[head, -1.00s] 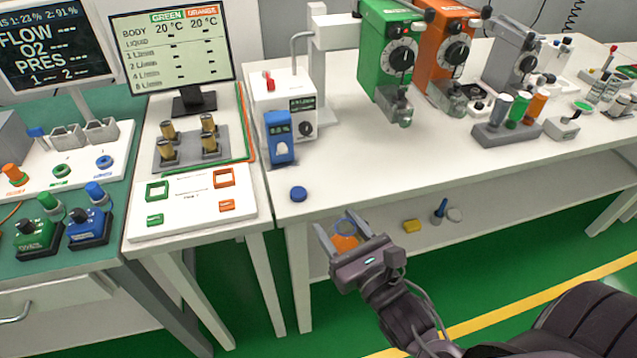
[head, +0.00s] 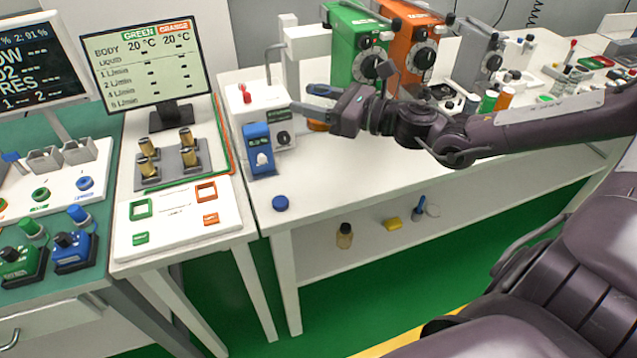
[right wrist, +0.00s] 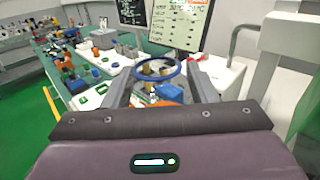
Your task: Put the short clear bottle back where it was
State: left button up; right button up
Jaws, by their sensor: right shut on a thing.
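My right gripper (head: 312,101) is above the white table, just right of the white machine with the blue display unit. It is shut on the short clear bottle. In the right wrist view the bottle's blue ring-shaped rim (right wrist: 158,80) shows between the two fingers (right wrist: 158,88), with orange below it. In the head view the orange lower part of the bottle (head: 317,126) shows under the fingers; the rest is mostly hidden. The bottle looks roughly upright. My left gripper is not in view.
A blue cap (head: 280,203) lies at the table's front left. The blue display unit (head: 259,150) and the green vaporizer (head: 352,45) are close to the gripper. The lower shelf (head: 370,243) holds a small amber bottle (head: 344,236) and a yellow block (head: 392,224).

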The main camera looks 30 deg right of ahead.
jog(key=shift+d+f+b, duration=0.1)
jog(key=shift+f+b, duration=2.45)
jog(key=shift+f, duration=7.05)
jog(key=shift+f, duration=0.2)
jog(key=o, duration=1.1)
jog(key=shift+c, duration=0.2)
jog(key=shift+r, duration=0.1)
